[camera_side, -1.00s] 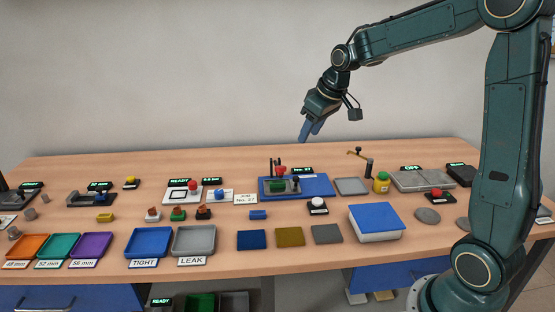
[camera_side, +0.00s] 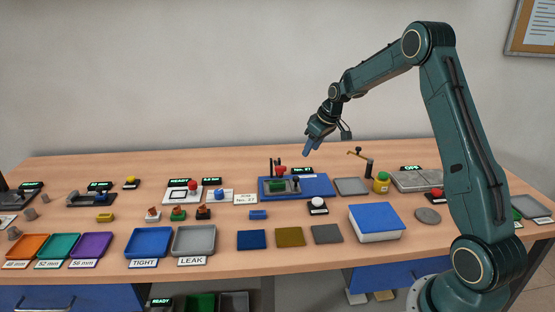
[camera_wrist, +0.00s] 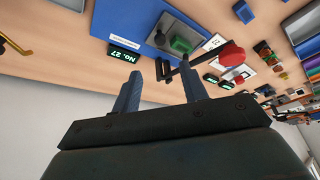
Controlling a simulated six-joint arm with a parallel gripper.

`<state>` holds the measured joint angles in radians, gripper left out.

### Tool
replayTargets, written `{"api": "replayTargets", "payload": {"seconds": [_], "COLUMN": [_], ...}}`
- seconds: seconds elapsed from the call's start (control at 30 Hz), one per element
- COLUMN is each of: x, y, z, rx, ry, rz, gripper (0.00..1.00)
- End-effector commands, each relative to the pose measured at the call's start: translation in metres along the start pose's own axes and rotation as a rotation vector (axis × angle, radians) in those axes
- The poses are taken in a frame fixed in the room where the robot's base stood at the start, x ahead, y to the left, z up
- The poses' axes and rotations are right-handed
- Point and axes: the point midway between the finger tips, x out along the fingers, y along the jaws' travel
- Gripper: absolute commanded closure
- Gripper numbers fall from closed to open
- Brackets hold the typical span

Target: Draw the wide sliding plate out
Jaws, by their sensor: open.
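A wide grey plate-topped unit (camera_side: 415,182) lies at the back right of the bench in the side view, beside a green OFF display (camera_side: 411,168). My arm partly hides its right side. I cannot tell for sure whether this is the wide sliding plate. The grey unit cannot be made out in the wrist view.
A thick blue-topped block (camera_side: 376,222) lies in front.

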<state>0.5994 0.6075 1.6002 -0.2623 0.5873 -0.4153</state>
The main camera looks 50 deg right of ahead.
Motion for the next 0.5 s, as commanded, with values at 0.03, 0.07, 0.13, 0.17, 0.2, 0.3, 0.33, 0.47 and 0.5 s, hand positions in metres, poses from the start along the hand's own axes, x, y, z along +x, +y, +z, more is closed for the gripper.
{"api": "replayTargets", "payload": {"seconds": [0.03,0.07,0.13,0.17,0.2,0.3,0.33,0.47,0.5], "x": [0.001,0.001,0.004,0.005,0.008,0.016,0.019,0.034,0.040], "y": [0.000,0.000,-0.001,-0.001,-0.001,-0.001,-0.001,-0.001,-0.001], "z": [0.000,0.000,0.000,0.000,0.000,0.000,0.000,0.000,0.000], "rx": [0.000,0.000,0.000,0.000,0.000,0.000,-0.001,-0.001,-0.001], "ry": [0.000,-0.001,-0.001,-0.002,-0.002,-0.002,-0.002,-0.003,-0.002], "rz": [0.000,0.000,-0.001,-0.001,-0.002,-0.002,-0.002,-0.002,-0.002], "gripper": [0.57,0.57,0.57,0.57,0.57,0.57,0.57,0.57,0.57]}}
